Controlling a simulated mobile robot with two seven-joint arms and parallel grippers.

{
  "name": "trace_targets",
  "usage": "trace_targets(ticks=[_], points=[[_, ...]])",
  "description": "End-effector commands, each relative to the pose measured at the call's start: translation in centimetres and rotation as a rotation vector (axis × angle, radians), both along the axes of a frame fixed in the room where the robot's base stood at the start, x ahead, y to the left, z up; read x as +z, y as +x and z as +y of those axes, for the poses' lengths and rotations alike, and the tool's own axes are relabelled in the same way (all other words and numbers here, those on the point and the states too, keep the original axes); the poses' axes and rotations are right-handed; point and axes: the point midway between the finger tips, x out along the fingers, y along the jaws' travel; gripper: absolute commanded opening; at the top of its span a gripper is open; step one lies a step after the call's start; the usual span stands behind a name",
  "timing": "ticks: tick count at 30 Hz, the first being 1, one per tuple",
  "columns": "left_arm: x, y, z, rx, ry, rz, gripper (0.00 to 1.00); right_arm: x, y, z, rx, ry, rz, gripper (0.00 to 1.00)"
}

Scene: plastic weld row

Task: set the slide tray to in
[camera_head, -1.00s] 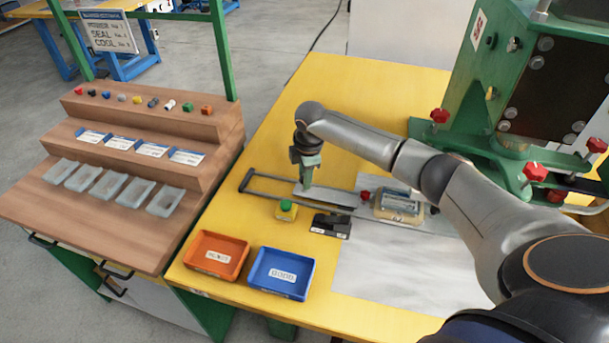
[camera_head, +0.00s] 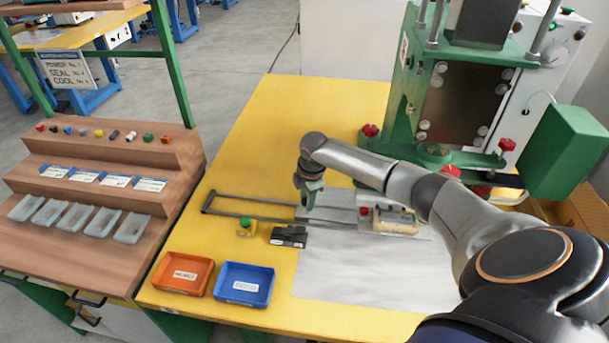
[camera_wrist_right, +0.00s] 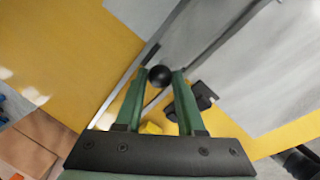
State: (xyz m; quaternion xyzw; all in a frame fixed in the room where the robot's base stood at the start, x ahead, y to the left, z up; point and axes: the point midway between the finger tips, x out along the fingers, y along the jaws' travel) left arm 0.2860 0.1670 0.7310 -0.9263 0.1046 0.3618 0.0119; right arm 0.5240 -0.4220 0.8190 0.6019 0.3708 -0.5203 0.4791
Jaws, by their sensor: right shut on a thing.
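The slide tray is a flat grey metal plate (camera_head: 335,200) on a pair of dark rails (camera_head: 250,196) across the yellow table. The tray's near end is well in from the rails' closed left end. My right gripper (camera_head: 309,202) is at the tray's left edge. In the right wrist view the green fingers (camera_wrist_right: 160,82) are closed around a round black knob (camera_wrist_right: 160,76). My left gripper is not in view.
The green press (camera_head: 455,100) with red knobs stands at the back right. A yellow box with a green button (camera_head: 246,227) and a black block (camera_head: 288,237) lie just in front of the rails. Orange (camera_head: 182,273) and blue (camera_head: 244,284) bins stand nearer. The rails' left part is clear.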

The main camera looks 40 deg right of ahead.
Motion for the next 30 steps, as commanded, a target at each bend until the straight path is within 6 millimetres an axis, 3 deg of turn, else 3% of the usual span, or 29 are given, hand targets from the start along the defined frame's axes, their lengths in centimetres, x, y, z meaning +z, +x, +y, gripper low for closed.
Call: trace_targets(ticks=[11,12,18,20,30], points=[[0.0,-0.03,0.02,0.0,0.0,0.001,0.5,-0.07,0.02,0.12,-0.001,0.003,0.0,0.0],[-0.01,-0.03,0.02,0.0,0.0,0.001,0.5,-0.07,0.02,0.12,-0.001,0.003,0.0,0.4],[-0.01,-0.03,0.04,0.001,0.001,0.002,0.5,-0.05,0.02,0.09,-0.001,0.002,-0.001,0.63],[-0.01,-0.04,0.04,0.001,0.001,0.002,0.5,-0.04,0.03,0.07,-0.001,0.002,-0.001,0.67],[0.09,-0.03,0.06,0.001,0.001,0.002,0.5,0.65,-0.02,0.04,0.0,0.0,-0.003,0.67]])
